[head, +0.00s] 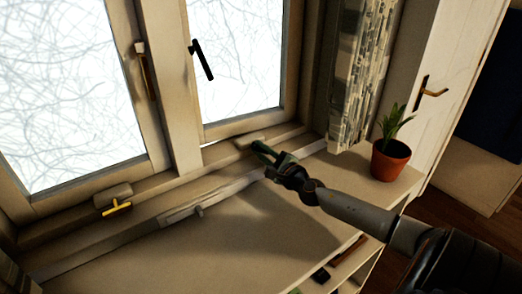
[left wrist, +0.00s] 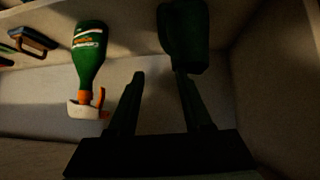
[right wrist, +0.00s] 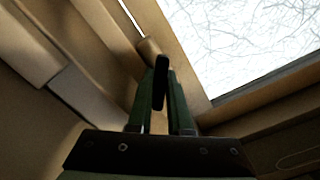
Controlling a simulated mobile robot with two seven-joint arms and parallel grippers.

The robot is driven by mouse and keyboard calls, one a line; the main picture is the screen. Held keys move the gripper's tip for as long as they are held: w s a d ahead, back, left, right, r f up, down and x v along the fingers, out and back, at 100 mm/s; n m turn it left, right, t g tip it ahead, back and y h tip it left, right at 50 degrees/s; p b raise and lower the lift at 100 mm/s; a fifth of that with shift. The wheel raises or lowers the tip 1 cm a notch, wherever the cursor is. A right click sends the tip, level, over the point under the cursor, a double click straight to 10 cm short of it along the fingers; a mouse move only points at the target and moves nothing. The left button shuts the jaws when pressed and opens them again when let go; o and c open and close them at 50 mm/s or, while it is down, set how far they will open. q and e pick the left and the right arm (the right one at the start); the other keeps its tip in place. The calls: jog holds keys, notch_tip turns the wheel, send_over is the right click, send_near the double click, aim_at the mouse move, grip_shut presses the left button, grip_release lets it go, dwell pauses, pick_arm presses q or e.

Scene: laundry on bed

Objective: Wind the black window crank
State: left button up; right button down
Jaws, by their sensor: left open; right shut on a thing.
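The black window crank (right wrist: 160,84) shows as a dark bar between the fingers of my right gripper (right wrist: 161,76) in the right wrist view. My right gripper is shut on it, close to the tan crank mount (right wrist: 149,47) by the window frame. In the head view my right gripper (head: 265,153) reaches the sill below the right window pane, next to the mount (head: 248,142), and the crank is hard to make out there. My left gripper (left wrist: 160,103) is open and empty in the left wrist view; it is out of the head view.
A yellow crank (head: 116,208) sits on the sill at left. A black window handle (head: 201,60) is on the right sash. A potted plant (head: 390,159) stands right of my right arm. A green bottle (left wrist: 89,55) and a dark green object (left wrist: 184,35) are near my left gripper.

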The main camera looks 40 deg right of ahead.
jog(key=m, duration=0.3)
jog(key=shift+m, duration=0.4)
jog(key=m, duration=0.3)
jog(key=shift+m, duration=0.3)
jog(key=m, duration=0.3)
jog(key=shift+m, duration=0.3)
jog(key=m, duration=0.3)
jog(key=shift+m+p, duration=0.3)
jog(key=m+p, duration=0.1)
jog(key=m, duration=0.5)
jog(key=shift+p, duration=0.3)
jog(key=m+p, duration=0.1)
jog(key=m, duration=0.2)
jog(key=shift+r+m, duration=0.1)
jog(key=shift+m, duration=0.3)
jog(key=shift+m+p, duration=0.6)
jog(key=shift+m, duration=0.9)
